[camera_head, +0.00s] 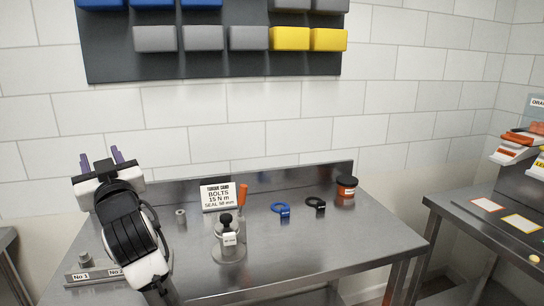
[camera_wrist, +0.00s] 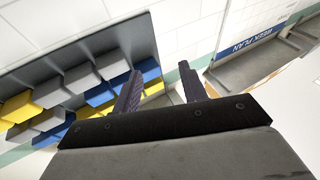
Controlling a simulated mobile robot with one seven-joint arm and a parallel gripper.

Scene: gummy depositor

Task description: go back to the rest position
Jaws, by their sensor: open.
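My gripper (camera_head: 101,161) is raised above the left part of the steel table (camera_head: 300,250) in the head view, fingers pointing up. Its two purple fingers stand apart with nothing between them. In the wrist view my gripper (camera_wrist: 160,88) is also open and empty, facing the tiled wall and the bins. My arm covers part of the table's left side.
On the table stand a torque card (camera_head: 218,197), an orange-handled tool (camera_head: 242,194), a metal device with a black knob (camera_head: 228,240), blue (camera_head: 281,210) and black (camera_head: 316,203) ring parts and a red-black jar (camera_head: 346,188). Wall bins (camera_head: 248,38) hang above. Another table (camera_head: 490,225) is right.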

